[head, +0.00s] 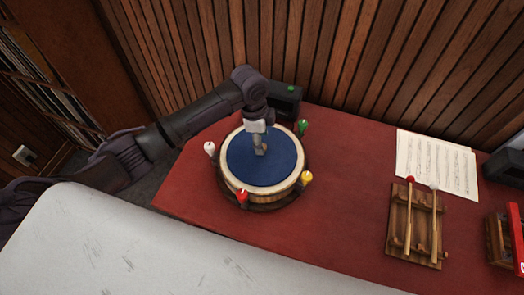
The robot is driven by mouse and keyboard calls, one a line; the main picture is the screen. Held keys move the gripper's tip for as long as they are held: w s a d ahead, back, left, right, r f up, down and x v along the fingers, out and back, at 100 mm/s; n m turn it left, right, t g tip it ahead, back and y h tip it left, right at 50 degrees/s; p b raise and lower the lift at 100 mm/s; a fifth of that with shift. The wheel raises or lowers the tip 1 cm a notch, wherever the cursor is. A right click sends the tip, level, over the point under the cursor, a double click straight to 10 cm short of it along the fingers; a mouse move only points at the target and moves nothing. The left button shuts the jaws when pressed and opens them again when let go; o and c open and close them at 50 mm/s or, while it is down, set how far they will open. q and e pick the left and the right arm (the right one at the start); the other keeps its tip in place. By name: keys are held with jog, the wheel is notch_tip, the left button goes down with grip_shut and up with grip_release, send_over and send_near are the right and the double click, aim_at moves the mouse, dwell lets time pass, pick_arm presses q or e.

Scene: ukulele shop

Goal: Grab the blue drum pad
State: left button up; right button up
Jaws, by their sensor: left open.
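The blue drum pad (245,172) is a round, flat, dark blue disc. It lies on top of a pale wooden drum (264,189) on the red table. The gripper hides a small part of the pad's back half. My right gripper is not in view.
White (210,148), red (242,195), yellow (306,177) and green (303,126) pegs stand around the drum. A dark box (287,98) stands behind it. A wooden rack with mallets (399,222) and sheet music (436,160) lie right. The red table (345,190) is clear between.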

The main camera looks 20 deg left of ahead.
aim_at(279, 160)
pick_arm(q)
jog(key=shift+s+d+f+p, duration=0.1)
jog(key=shift+f+p, duration=0.1)
jog(key=shift+f, duration=0.8)
jog(key=shift+s+d+f+p, duration=0.1)
jog(key=shift+f+p, duration=0.1)
jog(key=shift+f, duration=0.75)
jog(key=shift+r, duration=0.1)
grip_shut()
